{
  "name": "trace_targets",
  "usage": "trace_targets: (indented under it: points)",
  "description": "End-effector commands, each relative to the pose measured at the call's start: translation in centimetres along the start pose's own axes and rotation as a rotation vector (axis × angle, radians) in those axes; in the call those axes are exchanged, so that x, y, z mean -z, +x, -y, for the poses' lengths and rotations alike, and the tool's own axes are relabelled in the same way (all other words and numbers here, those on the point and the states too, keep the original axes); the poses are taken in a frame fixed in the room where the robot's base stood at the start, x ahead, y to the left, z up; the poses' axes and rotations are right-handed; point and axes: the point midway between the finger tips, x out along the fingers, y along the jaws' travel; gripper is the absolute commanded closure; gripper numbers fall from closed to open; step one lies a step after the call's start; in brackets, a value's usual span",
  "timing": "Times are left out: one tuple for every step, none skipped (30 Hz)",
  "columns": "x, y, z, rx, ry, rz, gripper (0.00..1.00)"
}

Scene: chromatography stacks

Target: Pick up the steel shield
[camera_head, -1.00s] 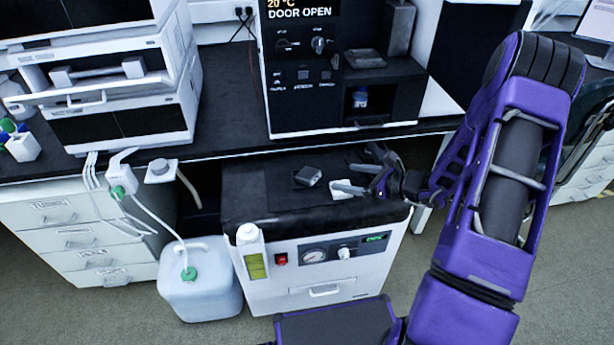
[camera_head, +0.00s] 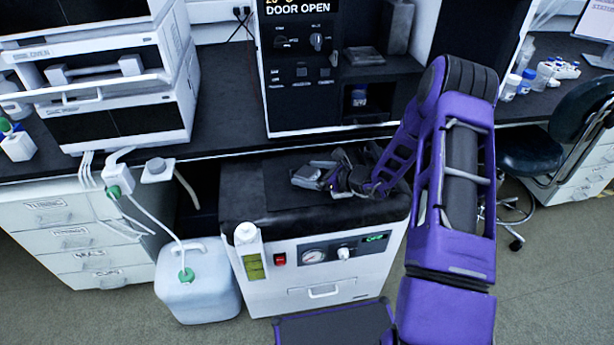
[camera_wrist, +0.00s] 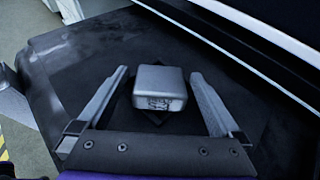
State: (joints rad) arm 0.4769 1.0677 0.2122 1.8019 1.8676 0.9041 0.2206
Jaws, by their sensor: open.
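The steel shield (camera_wrist: 160,86) is a small grey metal block with rounded edges and some marking on its near face. It sits on the black top of the low white unit. In the wrist view it lies between the two fingers of my gripper (camera_wrist: 160,92), with a gap on each side. My gripper is open and neither finger seems to touch it. In the head view the shield (camera_head: 306,177) shows just left of my gripper (camera_head: 318,174), partly covered by it.
The low unit (camera_head: 330,268) has a gauge and knobs on its front. A white bottle (camera_head: 249,252) stands at its front left corner, beside a large jug (camera_head: 198,285). The bench with the open-door instrument (camera_head: 296,65) overhangs behind. The unit's black top is otherwise mostly clear.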

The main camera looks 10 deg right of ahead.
Motion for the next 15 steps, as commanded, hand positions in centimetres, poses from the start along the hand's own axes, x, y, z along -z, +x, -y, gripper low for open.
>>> trace_targets:
  points:
    - [0.03, 0.35, 0.03, 0.001, 0.000, 0.000, 0.00]
    - [0.01, 0.41, 0.04, 0.001, 0.000, 0.000, 0.00]
    - [-0.01, 0.42, 0.05, 0.001, 0.000, 0.000, 0.00]
    - [-0.02, 0.39, 0.06, 0.001, 0.000, 0.000, 0.00]
    - [-0.03, 0.38, 0.06, 0.001, 0.000, 0.000, 0.00]
    - [-0.02, 0.37, 0.05, 0.001, 0.000, 0.000, 0.00]
    - [-0.02, 0.37, 0.05, 0.001, 0.000, 0.000, 0.00]
    - [-0.02, 0.36, 0.05, 0.001, 0.000, 0.000, 0.05]
    - [-0.02, 0.35, 0.05, 0.001, 0.000, 0.000, 0.13]
    - [-0.02, 0.35, 0.05, 0.001, 0.000, 0.000, 0.18]
    - [-0.02, 0.35, 0.05, 0.001, 0.000, 0.000, 0.23]
    - [-0.02, 0.34, 0.05, 0.001, 0.000, 0.000, 0.31]
    - [-0.02, 0.34, 0.05, 0.001, 0.000, 0.000, 0.36]
    - [-0.02, 0.34, 0.05, 0.001, 0.000, 0.000, 0.41]
    - [-0.01, 0.34, 0.05, 0.001, 0.000, 0.000, 0.49]
